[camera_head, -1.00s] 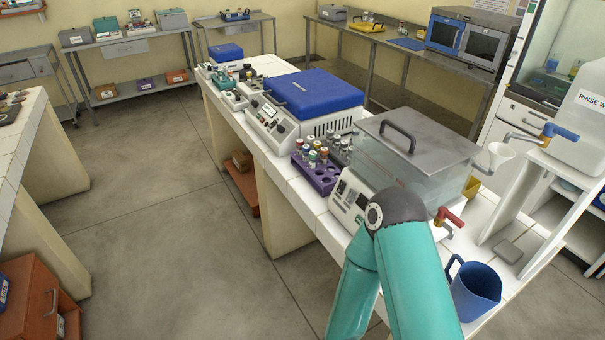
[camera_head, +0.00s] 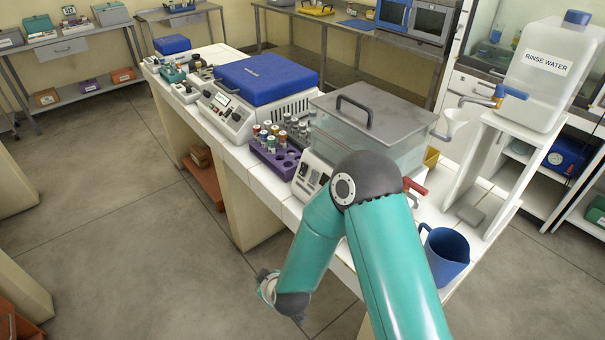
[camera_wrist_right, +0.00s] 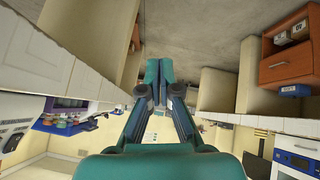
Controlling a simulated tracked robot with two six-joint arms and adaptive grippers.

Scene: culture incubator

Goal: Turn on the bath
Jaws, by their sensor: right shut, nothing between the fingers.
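The bath stands on the white-tiled bench. It has a clear tank with water, a grey lid (camera_head: 372,112) with a dark handle, and a white control panel (camera_head: 310,176) on its front, partly covered by my right arm. A red-handled tap (camera_head: 415,187) sits at its right end. My right gripper (camera_wrist_right: 159,72) is shut and empty in the right wrist view. In the head view my right forearm bends down in front of the bench, its wrist low over the floor, apart from the panel. The fingertips are not clear there. My left gripper is not in view.
A purple tube rack (camera_head: 275,160) stands just left of the bath, with a blue-lidded machine (camera_head: 260,85) beyond it. A blue jug (camera_head: 445,255) stands to the right. A rinse-water container (camera_head: 545,70) sits on a white stand. Open floor lies left of the bench.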

